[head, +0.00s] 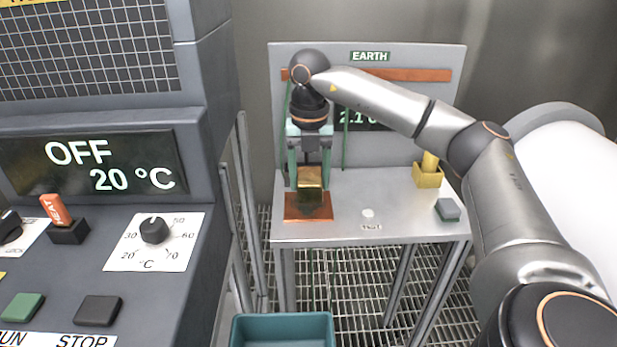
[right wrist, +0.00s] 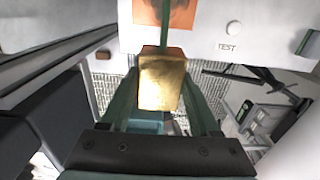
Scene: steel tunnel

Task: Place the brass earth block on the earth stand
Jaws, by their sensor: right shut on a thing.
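The brass earth block (head: 310,177) is a gold-coloured block between the green fingers of my right gripper (head: 308,183), which is shut on it and points down. The block also shows between the fingers in the right wrist view (right wrist: 162,82). The copper plate (head: 293,212) lies on the left part of the earth stand (head: 385,222), a grey table with an EARTH back panel. In the head view the block is in front of the plate's rear part; I cannot tell whether it touches. In the right wrist view the plate (right wrist: 180,16) is beyond the block. My left gripper is out of view.
A control cabinet (head: 85,230) stands left. A teal bin (head: 283,330) is below the stand's front edge.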

